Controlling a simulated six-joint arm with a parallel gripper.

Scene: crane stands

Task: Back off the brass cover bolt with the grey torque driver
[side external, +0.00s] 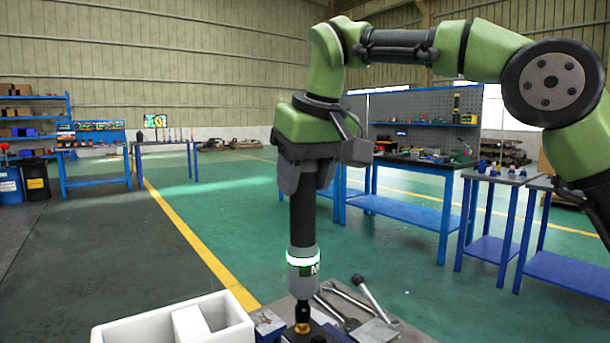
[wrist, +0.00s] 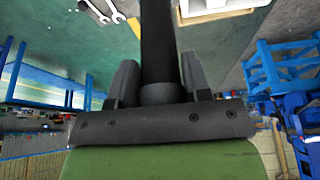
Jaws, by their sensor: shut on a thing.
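My gripper (side external: 304,182) points straight down in the side external view. It is shut on the dark upper shaft of the grey torque driver (side external: 303,275), which hangs upright with a lit white-green ring around its body. The driver's dark tip (side external: 303,312) reaches down to a dark block (side external: 312,335) at the bottom edge of the picture. In the wrist view the driver's black shaft (wrist: 159,50) stands between the two fingers.
A white tray (side external: 240,325) with a divider stands left of the driver. Wrenches (side external: 335,310) and a ball-ended lever (side external: 370,297) lie just right of it; wrenches also show in the wrist view (wrist: 100,10). Blue workbenches (side external: 410,215) stand farther back.

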